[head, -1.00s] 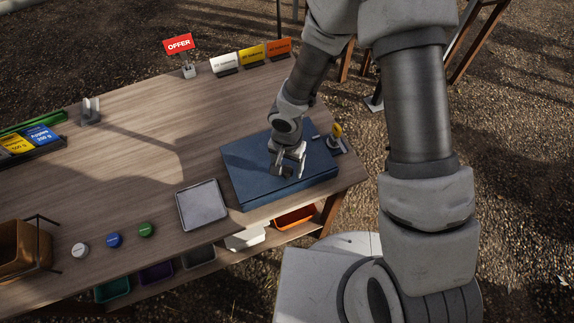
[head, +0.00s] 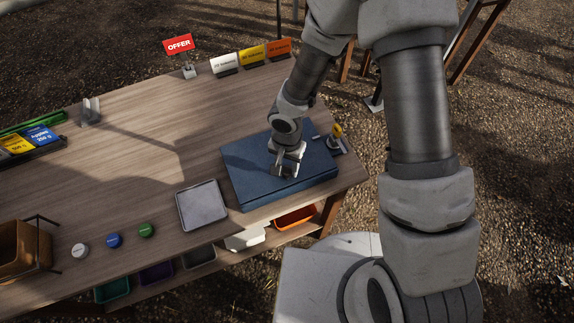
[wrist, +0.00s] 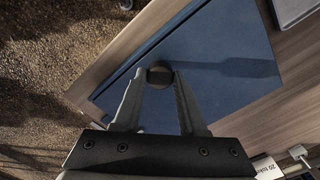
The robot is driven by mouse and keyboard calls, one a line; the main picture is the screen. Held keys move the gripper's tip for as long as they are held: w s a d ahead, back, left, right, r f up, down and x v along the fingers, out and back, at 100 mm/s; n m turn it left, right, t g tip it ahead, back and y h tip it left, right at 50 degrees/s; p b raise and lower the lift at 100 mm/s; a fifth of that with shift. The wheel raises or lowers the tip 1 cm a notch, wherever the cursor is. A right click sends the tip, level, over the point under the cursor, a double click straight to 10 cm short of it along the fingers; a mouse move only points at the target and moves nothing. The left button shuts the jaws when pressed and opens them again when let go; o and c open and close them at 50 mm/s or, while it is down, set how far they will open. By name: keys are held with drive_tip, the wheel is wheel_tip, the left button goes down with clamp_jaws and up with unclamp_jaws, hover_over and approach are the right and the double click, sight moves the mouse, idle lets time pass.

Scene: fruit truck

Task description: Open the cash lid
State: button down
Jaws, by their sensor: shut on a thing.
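The cash box is a flat dark blue box with its lid (head: 250,168) lying flat, on the right end of the wooden table. In the wrist view the blue lid (wrist: 222,50) fills the middle, with a round dark knob (wrist: 159,74) on it. My gripper (head: 283,172) points down onto the lid. In the wrist view my gripper's fingertips (wrist: 158,78) are on either side of the knob and shut on it. In the head view the knob is hidden by my gripper.
A grey tray (head: 202,205) sits left of the box. Price signs (head: 252,55) line the back edge. The table's middle is clear.

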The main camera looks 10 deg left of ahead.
idle(0.8)
drive_tip(key=w+a+b, duration=0.2)
drive_tip(key=w+a, duration=0.3)
drive_tip(key=w, duration=0.3)
drive_tip(key=w+a+b, duration=0.2)
drive_tip(key=w+a, duration=0.3)
drive_tip(key=w, duration=0.3)
drive_tip(key=shift+w, duration=0.25)
drive_tip(key=shift+a, duration=0.1)
drive_tip(key=shift+c, duration=2.3)
unclamp_jaws()
drive_tip(key=shift+r, duration=0.15)
wheel_tip(320, 180, up, 17)
drive_tip(key=b, duration=0.1)
drive_tip(key=shift+r, duration=0.15)
